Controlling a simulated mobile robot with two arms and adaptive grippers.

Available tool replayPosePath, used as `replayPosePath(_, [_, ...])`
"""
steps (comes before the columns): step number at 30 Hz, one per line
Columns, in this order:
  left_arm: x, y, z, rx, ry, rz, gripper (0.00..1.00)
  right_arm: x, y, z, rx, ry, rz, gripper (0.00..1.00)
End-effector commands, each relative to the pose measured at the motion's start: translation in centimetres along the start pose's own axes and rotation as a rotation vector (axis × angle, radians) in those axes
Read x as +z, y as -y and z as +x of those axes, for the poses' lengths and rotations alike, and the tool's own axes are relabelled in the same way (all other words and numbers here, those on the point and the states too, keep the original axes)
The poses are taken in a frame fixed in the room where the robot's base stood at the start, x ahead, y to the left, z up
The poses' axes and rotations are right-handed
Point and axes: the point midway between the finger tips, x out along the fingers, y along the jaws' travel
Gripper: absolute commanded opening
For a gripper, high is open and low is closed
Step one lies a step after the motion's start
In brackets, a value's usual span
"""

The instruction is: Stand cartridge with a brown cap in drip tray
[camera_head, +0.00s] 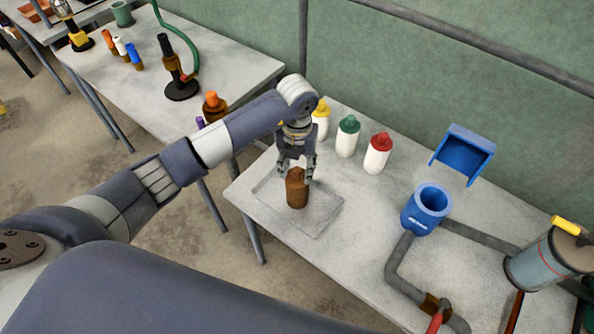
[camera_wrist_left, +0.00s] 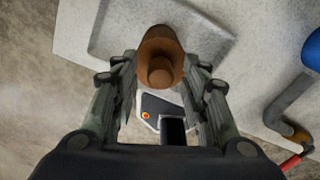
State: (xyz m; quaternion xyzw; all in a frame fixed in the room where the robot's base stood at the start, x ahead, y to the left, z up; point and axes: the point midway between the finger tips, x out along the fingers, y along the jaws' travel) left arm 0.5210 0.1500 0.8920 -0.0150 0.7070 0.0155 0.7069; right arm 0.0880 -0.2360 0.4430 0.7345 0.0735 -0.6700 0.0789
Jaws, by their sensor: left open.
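The cartridge with a brown cap (camera_head: 297,192) stands upright in the drip tray (camera_head: 326,222), a shallow grey tray on the table. It is brown all over. My left gripper (camera_head: 297,172) is open just above and around its cap. In the left wrist view the brown cartridge (camera_wrist_left: 161,48) shows between and just beyond the two spread fingers of the left gripper (camera_wrist_left: 162,85); I cannot tell whether a finger touches it. The drip tray (camera_wrist_left: 105,40) also shows there behind the cartridge. My right gripper is not in view.
White bottles with yellow (camera_head: 321,120), green (camera_head: 347,136) and red (camera_head: 378,153) caps stand behind the tray. A blue open cup (camera_head: 426,209) on a grey pipe and a blue lid (camera_head: 463,154) are to the right. Another table (camera_head: 225,65) stands at the back left.

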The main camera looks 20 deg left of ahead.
Motion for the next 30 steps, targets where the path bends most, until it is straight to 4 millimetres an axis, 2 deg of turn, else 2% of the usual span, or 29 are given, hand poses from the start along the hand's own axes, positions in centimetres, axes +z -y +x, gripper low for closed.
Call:
replayPosePath(9, [0.2, 0.0, -6.7, 0.0, 0.006, 0.0, 0.41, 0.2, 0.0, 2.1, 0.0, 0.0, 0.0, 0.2])
replayPosePath(15, [0.1, 0.0, -9.5, 0.0, 0.002, 0.0, 0.41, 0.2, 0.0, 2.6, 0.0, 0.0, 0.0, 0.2])
replayPosePath(20, [0.0, 0.0, -10.3, 0.0, 0.001, -0.001, 0.41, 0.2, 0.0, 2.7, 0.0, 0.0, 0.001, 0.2])
replayPosePath(30, [0.0, 0.0, -10.3, 0.0, 0.0, -0.001, 0.41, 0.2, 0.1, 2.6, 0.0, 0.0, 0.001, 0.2])
